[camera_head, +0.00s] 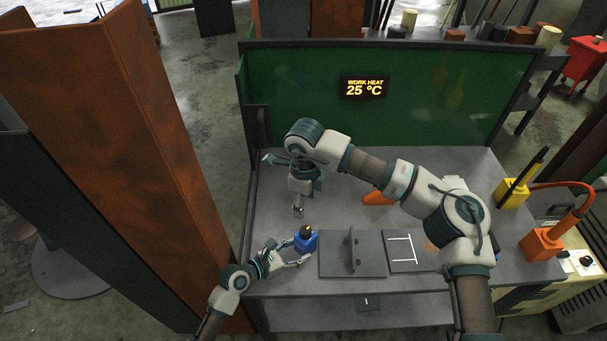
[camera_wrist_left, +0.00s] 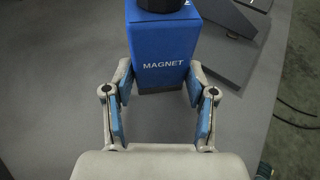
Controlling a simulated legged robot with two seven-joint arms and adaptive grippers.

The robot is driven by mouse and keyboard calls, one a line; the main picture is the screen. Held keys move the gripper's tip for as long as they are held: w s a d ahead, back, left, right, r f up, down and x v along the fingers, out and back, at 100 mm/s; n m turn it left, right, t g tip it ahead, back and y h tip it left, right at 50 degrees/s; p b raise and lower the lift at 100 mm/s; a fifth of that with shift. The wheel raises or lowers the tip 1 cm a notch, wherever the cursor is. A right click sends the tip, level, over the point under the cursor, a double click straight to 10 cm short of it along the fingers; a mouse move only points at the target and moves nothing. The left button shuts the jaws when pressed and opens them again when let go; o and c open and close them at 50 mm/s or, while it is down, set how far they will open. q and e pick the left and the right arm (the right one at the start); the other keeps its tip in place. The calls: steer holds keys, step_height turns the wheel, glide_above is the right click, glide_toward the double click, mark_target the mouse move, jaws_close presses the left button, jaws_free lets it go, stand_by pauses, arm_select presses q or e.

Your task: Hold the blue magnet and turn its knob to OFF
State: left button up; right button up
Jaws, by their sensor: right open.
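The blue magnet (camera_head: 306,243) stands upright on the grey workbench, left of the dark plates. Its front, marked MAGNET, faces the left wrist camera (camera_wrist_left: 163,50). A dark knob with a yellow mark (camera_head: 307,231) is on its top; its ON/OFF setting cannot be read. The dark knob is cut off at the top of the left wrist view (camera_wrist_left: 160,5). My left gripper (camera_head: 293,254) comes from the lower left, its fingers on both sides of the magnet and their pads against it (camera_wrist_left: 160,88). My right gripper (camera_head: 298,209) is open and empty, pointing down above the magnet, apart from the knob.
A dark plate with an upright bracket (camera_head: 369,258) lies just right of the magnet, beside a plate with white lines (camera_head: 408,252). An orange part (camera_head: 376,198) lies behind, partly under my right arm. A green panel (camera_head: 400,90) closes the bench's back.

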arm_select(q)
steer(key=o, duration=0.5)
steer(key=shift+c, duration=0.2)
